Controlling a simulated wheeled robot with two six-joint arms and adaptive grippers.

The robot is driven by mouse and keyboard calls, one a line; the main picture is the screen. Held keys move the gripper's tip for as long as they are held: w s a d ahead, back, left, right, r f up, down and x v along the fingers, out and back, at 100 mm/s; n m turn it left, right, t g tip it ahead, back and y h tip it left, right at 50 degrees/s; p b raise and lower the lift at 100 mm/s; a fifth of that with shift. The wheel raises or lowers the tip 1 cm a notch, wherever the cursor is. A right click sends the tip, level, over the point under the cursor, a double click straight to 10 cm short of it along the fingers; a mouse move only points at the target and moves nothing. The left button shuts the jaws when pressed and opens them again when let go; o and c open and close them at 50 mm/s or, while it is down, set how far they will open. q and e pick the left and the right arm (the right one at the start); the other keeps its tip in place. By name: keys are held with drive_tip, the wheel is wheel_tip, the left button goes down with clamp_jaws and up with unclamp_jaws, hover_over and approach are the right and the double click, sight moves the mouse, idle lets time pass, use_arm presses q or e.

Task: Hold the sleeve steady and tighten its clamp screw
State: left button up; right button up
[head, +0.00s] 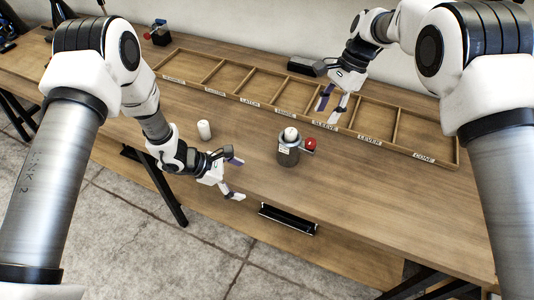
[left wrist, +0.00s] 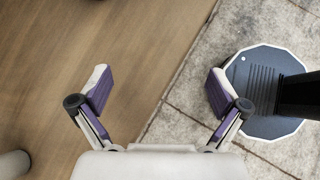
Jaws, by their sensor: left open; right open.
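A dark grey cylindrical sleeve (head: 288,157) stands upright on the table near the middle of the head view. My left gripper (head: 237,179) is open and empty at the table's front edge, left of and nearer than the sleeve. Its open fingers also show in the left wrist view (left wrist: 158,88). My right gripper (head: 332,103) is open and empty, above and behind the sleeve, over the wooden rack.
A long wooden rack (head: 234,97) with labelled, empty-looking compartments lies behind the sleeve. A white cylinder (head: 204,130) stands left of it. A small dark device (head: 160,36) is at the far left. A black holder (head: 288,219) is at the front edge. Bare table lies right of the sleeve.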

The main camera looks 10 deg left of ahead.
sight(279, 153)
use_arm(q)
drive_tip(key=w+d+n+t, duration=0.1)
drive_tip(key=w+d, duration=0.1)
drive_tip(key=w+d+r+n+t+h, duration=0.1)
drive_tip(key=w+d+n+t, duration=0.1)
drive_tip(key=w+d+r+n+t+h, duration=0.1)
drive_tip(key=w+d+n, duration=0.1)
drive_tip(key=d, duration=0.1)
drive_tip(key=shift+w+r+t, duration=0.2)
drive_tip(key=shift+w+t, duration=0.1)
drive_tip(key=shift+w, duration=0.05)
drive_tip(key=shift+w+d+r+n, duration=0.15)
drive_tip(key=shift+w+d+n, duration=0.05)
drive_tip(key=shift+w+n, duration=0.1)
drive_tip(key=shift+w+d+t, duration=0.2)
drive_tip(key=shift+t, duration=0.2)
drive_tip(key=x, duration=0.7)
drive_tip(key=c, duration=1.5)
drive_tip(key=shift+c, duration=0.2)
